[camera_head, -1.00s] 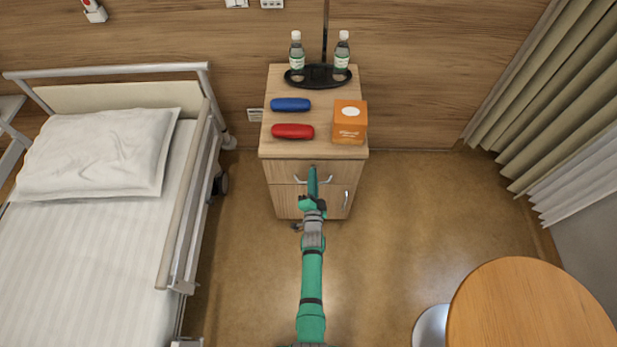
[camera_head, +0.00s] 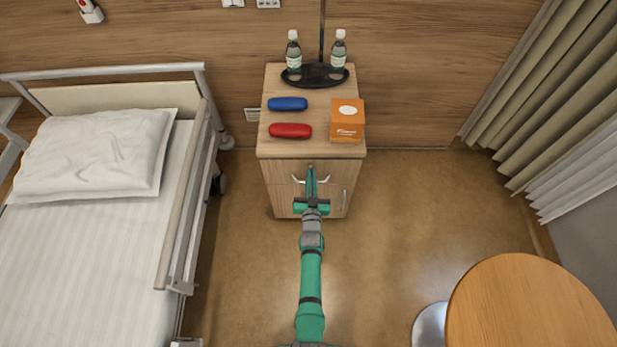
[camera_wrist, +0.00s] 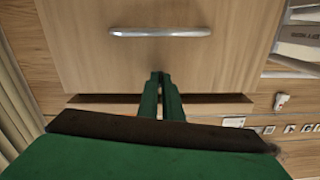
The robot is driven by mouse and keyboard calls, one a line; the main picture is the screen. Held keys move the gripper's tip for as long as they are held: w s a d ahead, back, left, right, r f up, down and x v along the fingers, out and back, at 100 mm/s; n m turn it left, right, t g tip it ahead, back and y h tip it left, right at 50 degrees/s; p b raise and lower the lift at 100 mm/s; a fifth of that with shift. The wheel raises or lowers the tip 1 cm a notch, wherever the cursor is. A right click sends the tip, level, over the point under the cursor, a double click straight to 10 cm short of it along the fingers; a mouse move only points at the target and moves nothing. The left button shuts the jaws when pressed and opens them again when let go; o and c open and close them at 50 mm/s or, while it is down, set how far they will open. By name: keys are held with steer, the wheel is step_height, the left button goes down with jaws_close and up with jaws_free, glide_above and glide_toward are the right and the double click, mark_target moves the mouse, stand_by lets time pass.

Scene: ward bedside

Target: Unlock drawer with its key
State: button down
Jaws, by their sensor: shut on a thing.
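The bedside cabinet's drawer (camera_head: 281,172) is shut, with a silver bar handle (camera_head: 297,179) on its front. In the wrist view the drawer front (camera_wrist: 90,60) and handle (camera_wrist: 160,31) appear upside down. My gripper (camera_head: 311,169) points at the upper middle of the drawer front, above the handle. Its two green fingers (camera_wrist: 161,76) are close together, their tips at or very near the wood. The key is hidden between and behind the fingertips. The lock is also hidden behind them, and I cannot tell whether the key is in it.
On the cabinet top stand a blue case (camera_head: 288,104), a red case (camera_head: 290,130), an orange tissue box (camera_head: 347,121) and a black tray (camera_head: 300,82) with two bottles. The bed (camera_head: 90,240) is left, a round table (camera_head: 530,305) lower right. Floor between is clear.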

steer(key=shift+w+d+r+n, duration=0.1)
steer(key=shift+w+r+n, duration=0.15)
steer(key=shift+n, duration=0.55)
steer(key=shift+a, duration=0.35)
steer(key=shift+d, duration=0.1)
steer(key=shift+d, duration=0.1)
steer(key=c, duration=1.9)
jaws_free()
steer(key=shift+s+d, duration=0.15)
steer(key=shift+d, duration=0.05)
steer(key=shift+c, duration=0.2)
steer(key=shift+f, duration=0.1)
